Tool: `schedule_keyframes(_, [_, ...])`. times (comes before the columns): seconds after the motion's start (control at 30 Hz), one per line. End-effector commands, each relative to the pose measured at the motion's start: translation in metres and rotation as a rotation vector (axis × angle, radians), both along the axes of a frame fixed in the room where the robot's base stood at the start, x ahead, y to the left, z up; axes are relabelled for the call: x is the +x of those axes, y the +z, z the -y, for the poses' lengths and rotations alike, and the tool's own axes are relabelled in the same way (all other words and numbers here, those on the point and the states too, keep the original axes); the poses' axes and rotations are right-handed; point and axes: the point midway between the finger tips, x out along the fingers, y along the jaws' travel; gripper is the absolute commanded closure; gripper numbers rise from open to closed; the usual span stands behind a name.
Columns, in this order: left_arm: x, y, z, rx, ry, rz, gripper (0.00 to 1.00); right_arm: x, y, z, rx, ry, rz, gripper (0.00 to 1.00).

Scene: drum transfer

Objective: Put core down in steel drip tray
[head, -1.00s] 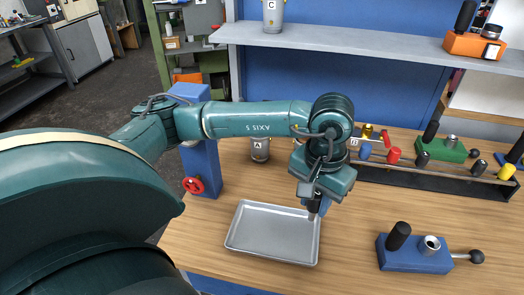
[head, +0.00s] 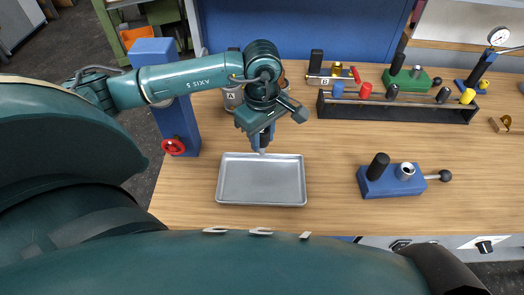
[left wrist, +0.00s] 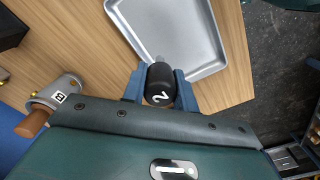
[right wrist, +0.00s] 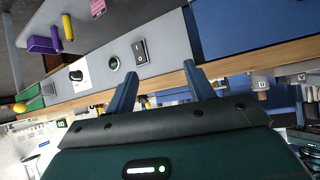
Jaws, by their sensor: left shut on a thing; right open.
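The steel drip tray (head: 230,188) lies on the wooden bench in the head view and looks empty. It also shows in the left wrist view (left wrist: 205,25). My left gripper (head: 262,140) points down at the tray's back edge, near the middle of that edge. Its two blue fingers are shut on the core (left wrist: 160,82), a dark cylinder with a white 2 on its end. Only a small pale tip shows below the fingers in the head view. I cannot tell its exact height. My right gripper (right wrist: 163,85) is open and empty, near the bench front.
A blue fixture (head: 385,185) with a black handle stands to the right of the tray. A dark rack (head: 400,108) with coloured knobs is behind. A blue post with a red handwheel (head: 173,146) stands left. Canister A (head: 232,97) is behind. Bench between tray and fixture is clear.

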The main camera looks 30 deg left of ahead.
Motion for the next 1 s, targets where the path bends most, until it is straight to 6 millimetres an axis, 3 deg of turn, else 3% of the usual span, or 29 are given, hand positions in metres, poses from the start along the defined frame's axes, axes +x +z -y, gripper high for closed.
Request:
schedule_keyframes(0.03, [0.000,-0.014,0.000,0.000,-0.001,-0.001,0.96,0.001,-0.005,-0.002,0.004,0.006,0.011,0.47])
schedule_keyframes(0.2, [0.000,-0.029,0.000,0.000,-0.003,-0.001,0.96,0.004,0.003,-0.008,0.009,0.034,0.045,0.47])
schedule_keyframes(0.43, [-0.001,-0.067,0.000,0.000,-0.003,-0.002,0.96,0.000,-0.010,-0.013,0.018,0.051,0.056,0.47])
schedule_keyframes(0.63, [0.000,-0.068,0.001,0.000,-0.004,0.001,0.96,0.000,-0.001,-0.017,0.024,0.066,0.071,0.47])
schedule_keyframes(0.87, [0.000,-0.073,0.000,0.000,-0.005,0.001,0.96,0.000,-0.006,-0.017,0.026,0.067,0.072,0.47])
schedule_keyframes(0.9, [0.000,-0.072,0.000,0.001,-0.004,0.000,0.69,0.000,-0.004,-0.017,0.028,0.066,0.072,0.47])
schedule_keyframes(1.0, [0.000,-0.071,0.000,0.001,-0.004,0.000,0.61,0.001,-0.004,-0.017,0.027,0.065,0.073,0.47])
